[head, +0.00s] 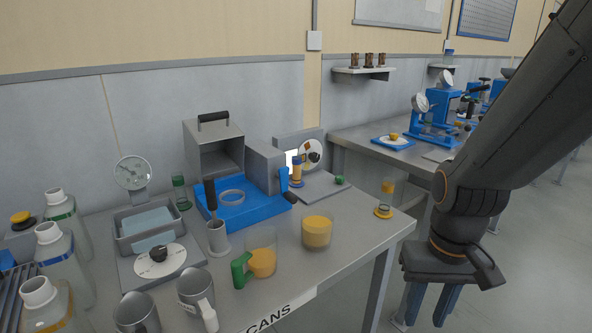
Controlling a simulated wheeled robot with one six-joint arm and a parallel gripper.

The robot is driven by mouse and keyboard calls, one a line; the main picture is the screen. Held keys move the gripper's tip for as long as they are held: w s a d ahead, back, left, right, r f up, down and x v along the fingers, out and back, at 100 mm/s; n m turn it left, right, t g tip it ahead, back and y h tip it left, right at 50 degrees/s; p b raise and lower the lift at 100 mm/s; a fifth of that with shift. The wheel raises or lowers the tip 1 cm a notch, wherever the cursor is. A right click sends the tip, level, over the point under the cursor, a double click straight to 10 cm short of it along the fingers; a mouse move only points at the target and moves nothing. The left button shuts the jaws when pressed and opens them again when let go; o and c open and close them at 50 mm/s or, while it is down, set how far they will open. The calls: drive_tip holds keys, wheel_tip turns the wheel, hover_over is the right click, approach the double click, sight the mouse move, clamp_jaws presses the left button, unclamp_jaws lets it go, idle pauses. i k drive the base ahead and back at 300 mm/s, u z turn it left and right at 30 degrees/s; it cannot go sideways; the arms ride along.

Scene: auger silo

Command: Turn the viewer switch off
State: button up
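My gripper (430,307) hangs at the right, in front of the bench's right end and well apart from everything on it. Its two blue fingers point down with a gap between them, and nothing shows between them. On the bench, a grey unit with a bright white panel (292,158) stands at the back; this may be the viewer. A round disc with a dark knob (313,155) is beside the panel. I cannot make out which part is the viewer switch or its position; a blue tray unit with dark handles (235,207) partly blocks the view.
The grey bench (350,258) holds bottles (65,310), metal mugs (194,292), a green-handled jug (262,262), a yellow-filled jar (317,232) and a dial gauge (132,173). A second bench with blue machines (435,112) stands behind at right. Floor at lower right is clear.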

sight(339, 179)
drive_tip(key=u, duration=0.2)
drive_tip(key=i, duration=1.2)
drive_tip(key=z, duration=0.3)
